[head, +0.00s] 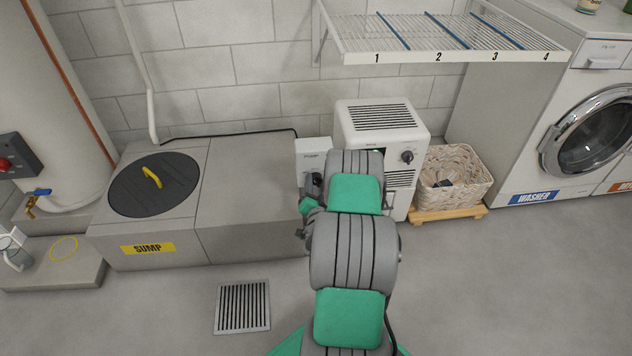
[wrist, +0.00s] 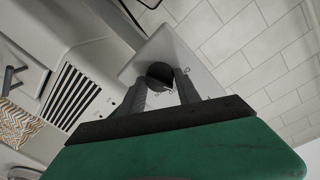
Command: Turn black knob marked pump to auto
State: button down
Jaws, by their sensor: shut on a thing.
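The white pump box (head: 312,154) stands against the wall in the head view, with "PUMP" printed on its front. Its black knob (head: 317,179) shows just left of my arm, partly hidden. In the wrist view, the box (wrist: 185,58) fills the middle and the black knob (wrist: 160,74) sits between the two grey fingers of my gripper (wrist: 161,80). The fingers are shut on the knob, one on each side. The knob's pointer direction and the small marks around it are too small to read.
A white dehumidifier-like unit (head: 381,122) stands right of the box, close to my arm. A grey sump block (head: 250,180) is at left. A wicker basket (head: 455,168) sits further right, below a wire shelf (head: 450,44). The floor in front is clear around a drain grate (head: 243,306).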

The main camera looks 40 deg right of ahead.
jog(key=m, duration=0.4)
jog(key=shift+p, duration=0.35)
jog(key=shift+m, duration=0.3)
jog(key=c, duration=0.9)
grip_release()
jog(key=shift+s, duration=0.1)
jog(key=shift+s+a+b, duration=0.3)
jog(key=shift+s+b, duration=0.05)
jog(key=shift+s, duration=0.15)
jog(key=b+v, duration=0.1)
jog(key=v, duration=0.5)
jog(key=shift+s+a+r, duration=0.1)
jog(key=shift+s+a, duration=0.05)
